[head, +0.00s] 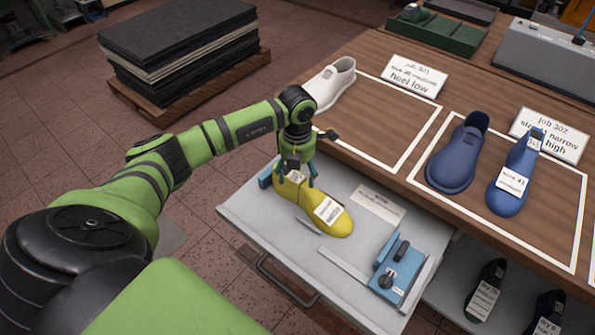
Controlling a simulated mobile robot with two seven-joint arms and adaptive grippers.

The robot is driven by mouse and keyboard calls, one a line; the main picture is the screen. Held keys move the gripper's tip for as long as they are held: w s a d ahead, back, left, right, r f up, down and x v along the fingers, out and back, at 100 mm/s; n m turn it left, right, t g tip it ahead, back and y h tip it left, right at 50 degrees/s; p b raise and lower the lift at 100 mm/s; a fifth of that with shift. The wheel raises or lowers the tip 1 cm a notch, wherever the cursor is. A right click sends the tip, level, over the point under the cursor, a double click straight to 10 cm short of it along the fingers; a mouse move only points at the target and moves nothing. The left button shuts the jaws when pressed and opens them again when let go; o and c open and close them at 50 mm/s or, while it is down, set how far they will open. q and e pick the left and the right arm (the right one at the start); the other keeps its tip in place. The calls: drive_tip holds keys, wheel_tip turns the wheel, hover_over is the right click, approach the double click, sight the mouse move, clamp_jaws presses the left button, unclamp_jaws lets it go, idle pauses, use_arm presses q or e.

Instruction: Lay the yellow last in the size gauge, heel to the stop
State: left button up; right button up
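The yellow last (338,224), with a white label, is in a pulled-out light grey drawer (258,222), its toe toward the lower right. The size gauge shows as a blue block (265,177) close to the last's heel end and a blue slider with a dark knob (398,277) beyond its toe, with a grey rule (345,266) between. Whether the heel touches the block is hidden. My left gripper (297,181) is over the heel end, its blue fingers on either side of the last; whether they press on it is unclear. My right gripper is out of view.
Stacked dark sheets (180,45) sit on a pallet. A white card (378,203) lies in the drawer.

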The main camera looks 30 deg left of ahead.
use_arm(q)
drive_tip(key=shift+f, duration=0.1)
wheel_tip(320, 180, up, 12)
idle(0.5)
idle(0.5)
